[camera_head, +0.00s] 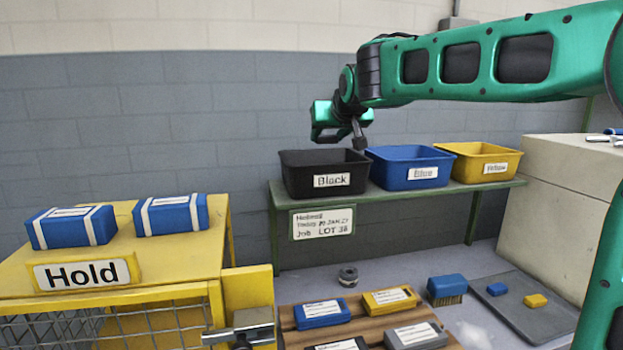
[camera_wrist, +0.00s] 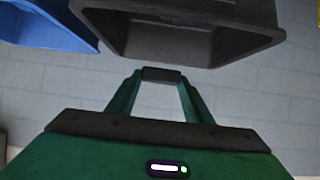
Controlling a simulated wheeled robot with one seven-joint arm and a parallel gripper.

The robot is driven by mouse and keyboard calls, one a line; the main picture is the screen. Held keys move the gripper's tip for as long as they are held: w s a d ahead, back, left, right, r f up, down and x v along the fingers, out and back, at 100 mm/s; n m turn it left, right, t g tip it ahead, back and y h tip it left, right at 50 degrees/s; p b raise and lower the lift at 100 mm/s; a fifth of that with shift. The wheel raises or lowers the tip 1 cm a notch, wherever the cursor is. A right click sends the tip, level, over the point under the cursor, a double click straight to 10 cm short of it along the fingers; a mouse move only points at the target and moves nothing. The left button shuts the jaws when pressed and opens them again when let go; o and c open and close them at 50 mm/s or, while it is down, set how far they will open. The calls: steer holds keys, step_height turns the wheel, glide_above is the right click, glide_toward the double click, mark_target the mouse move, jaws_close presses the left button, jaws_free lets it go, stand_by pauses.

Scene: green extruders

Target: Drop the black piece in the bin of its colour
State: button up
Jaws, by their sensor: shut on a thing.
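My gripper (camera_wrist: 162,76) is shut on the small black piece (camera_wrist: 161,73), a dark block between the green fingertips in the wrist view. In the head view my gripper (camera_head: 338,137) hangs just above the black bin (camera_head: 312,180), near its right rear part; the piece cannot be made out clearly there. The bin is open-topped, with a "Black" label on its front, and stands at the left end of a green shelf. In the wrist view the black bin (camera_wrist: 180,40) fills the top, beyond the fingertips.
The blue bin (camera_head: 410,172) and yellow bin (camera_head: 482,166) stand right of the black one on the shelf (camera_head: 400,200). A grey tray (camera_head: 530,314) holds small blue (camera_head: 497,289) and yellow (camera_head: 535,300) pieces. A yellow "Hold" stand (camera_head: 150,258) bears two blue boxes.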

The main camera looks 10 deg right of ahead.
steer(key=shift+d+f, duration=0.2)
steer(key=shift+f, duration=0.65)
steer(key=shift+d+f, duration=0.15)
steer(key=shift+f, duration=0.7)
steer(key=o, duration=1.1)
steer(key=shift+s+r, duration=0.1)
steer(key=shift+s, duration=0.05)
steer(key=v, duration=1)
steer(key=shift+s, duration=0.2)
